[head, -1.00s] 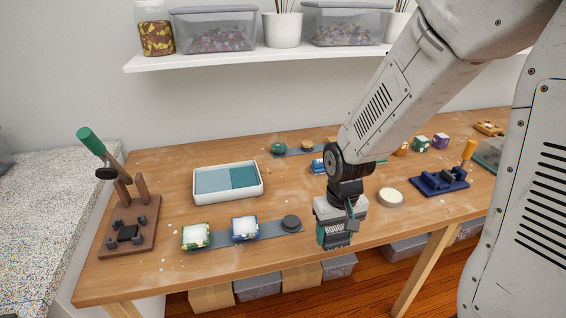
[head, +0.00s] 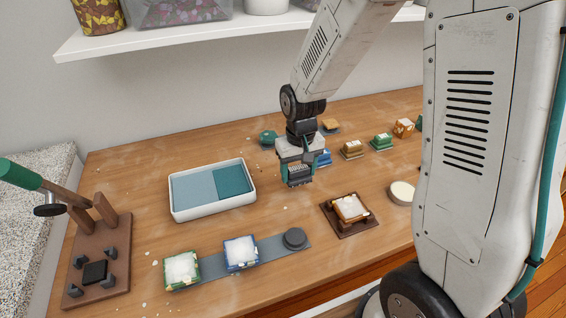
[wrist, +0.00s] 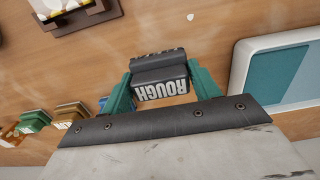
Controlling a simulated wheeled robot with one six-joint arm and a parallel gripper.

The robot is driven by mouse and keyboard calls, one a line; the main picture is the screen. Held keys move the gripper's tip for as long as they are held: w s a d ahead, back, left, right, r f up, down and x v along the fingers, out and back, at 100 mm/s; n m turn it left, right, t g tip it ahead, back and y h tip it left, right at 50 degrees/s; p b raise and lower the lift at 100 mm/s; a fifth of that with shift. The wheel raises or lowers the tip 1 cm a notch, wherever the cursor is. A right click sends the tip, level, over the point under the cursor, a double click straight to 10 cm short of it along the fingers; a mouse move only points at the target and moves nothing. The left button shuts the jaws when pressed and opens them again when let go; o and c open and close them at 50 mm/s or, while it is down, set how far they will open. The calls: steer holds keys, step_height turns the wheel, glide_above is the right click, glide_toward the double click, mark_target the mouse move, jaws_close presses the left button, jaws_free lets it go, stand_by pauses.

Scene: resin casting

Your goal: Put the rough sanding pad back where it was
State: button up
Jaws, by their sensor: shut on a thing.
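The rough sanding pad (wrist: 160,76) is a dark grey block with white "ROUGH" lettering, upside down in the wrist view. My gripper (wrist: 160,88) is shut on it, with a teal finger on each side. In the head view my gripper (head: 297,176) points down over the middle of the table, right of the white tray. The pad shows there only as a small dark block between the fingers. A gap between pad and table is hard to judge. The far grey strip, with a green round item (head: 268,137) and a tan block (head: 330,125), is partly hidden behind my gripper.
The white tray (head: 178,212) with two blue sections is left of my gripper. A brown tray with a block (head: 350,208) is in front to the right. The near grey strip (head: 272,247) holds two molds and a dark puck. Several coloured blocks stand back right.

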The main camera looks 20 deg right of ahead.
steer(key=w, duration=0.8)
steer(key=shift+a+f, duration=0.3)
steer(key=shift+f, duration=0.05)
steer(key=shift+w+f, duration=0.25)
steer(key=shift+f, duration=1.55)
steer(key=shift+f, duration=0.15)
steer(key=o, duration=0.9)
steer(key=shift+o, duration=0.2)
